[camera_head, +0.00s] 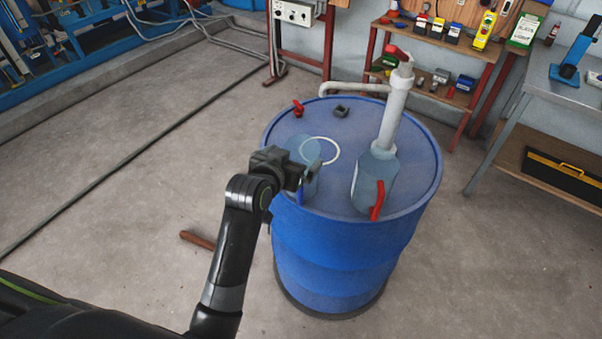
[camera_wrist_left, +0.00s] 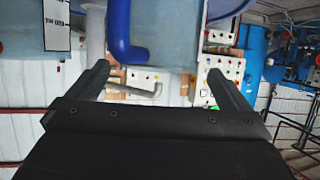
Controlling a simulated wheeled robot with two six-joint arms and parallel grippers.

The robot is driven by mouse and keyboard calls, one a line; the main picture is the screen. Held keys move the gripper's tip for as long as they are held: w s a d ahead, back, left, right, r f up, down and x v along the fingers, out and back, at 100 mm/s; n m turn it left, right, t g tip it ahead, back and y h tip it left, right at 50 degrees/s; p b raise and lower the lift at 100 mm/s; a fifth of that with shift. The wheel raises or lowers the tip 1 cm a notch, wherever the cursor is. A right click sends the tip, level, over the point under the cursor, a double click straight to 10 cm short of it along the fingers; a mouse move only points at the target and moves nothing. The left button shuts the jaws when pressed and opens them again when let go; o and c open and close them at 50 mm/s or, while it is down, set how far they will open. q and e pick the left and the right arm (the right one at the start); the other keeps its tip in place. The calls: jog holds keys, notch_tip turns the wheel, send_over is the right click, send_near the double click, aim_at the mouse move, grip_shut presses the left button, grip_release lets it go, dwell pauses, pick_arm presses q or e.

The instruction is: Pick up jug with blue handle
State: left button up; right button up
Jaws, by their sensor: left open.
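The jug with the blue handle (camera_head: 303,149) stands on top of the blue barrel, partly hidden behind my left gripper (camera_head: 305,175). Its blue handle (camera_head: 300,196) shows just beside the fingers. In the left wrist view the blue handle (camera_wrist_left: 122,38) lies ahead of the open fingers, nearer the left finger, with the clear jug body (camera_wrist_left: 165,38) behind it. My left gripper (camera_wrist_left: 156,70) is open and holds nothing. Whether a finger touches the handle cannot be told. My right gripper is not in view.
Shelves (camera_head: 455,95) stand behind. The floor at left is mostly clear.

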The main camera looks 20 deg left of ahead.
aim_at(299, 153)
pick_arm(q)
jog(key=shift+p+x, duration=0.4)
jog(key=shift+x, duration=1.5)
jog(key=shift+c, duration=0.3)
jog(key=c, duration=1.1)
